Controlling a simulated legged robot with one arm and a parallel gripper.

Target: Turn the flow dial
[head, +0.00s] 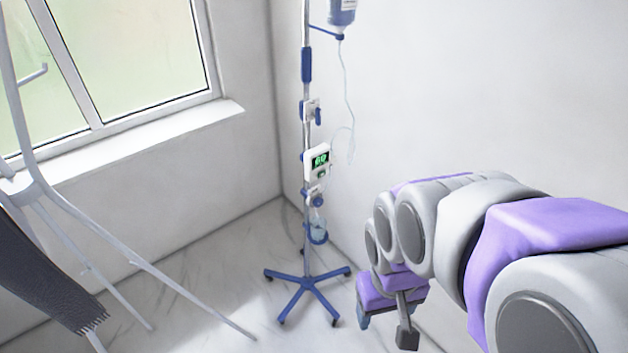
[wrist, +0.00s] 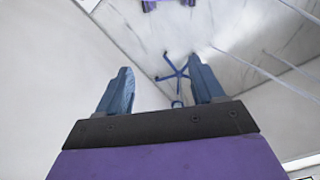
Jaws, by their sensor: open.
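An infusion pump (head: 317,162) with a lit green display is clamped to an IV stand's pole (head: 307,130). A small dark round spot below the display may be the flow dial; it is too small to tell. My gripper (wrist: 160,82) is open and empty, its two blue fingers spread apart in the wrist view. In the head view my arm reaches in from the right, and the gripper hangs low, right of the stand and apart from it. The stand's blue base (wrist: 178,72) shows beyond the fingers in the wrist view; the pump is not clearly visible there.
A fluid bottle (head: 342,14) hangs at the top of the stand, with a thin tube (head: 347,85) looping down. The five-legged base (head: 306,284) stands on the marble floor near the corner. A white metal frame (head: 135,262) with a grey ribbed piece (head: 45,280) is at left, below a window (head: 150,50).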

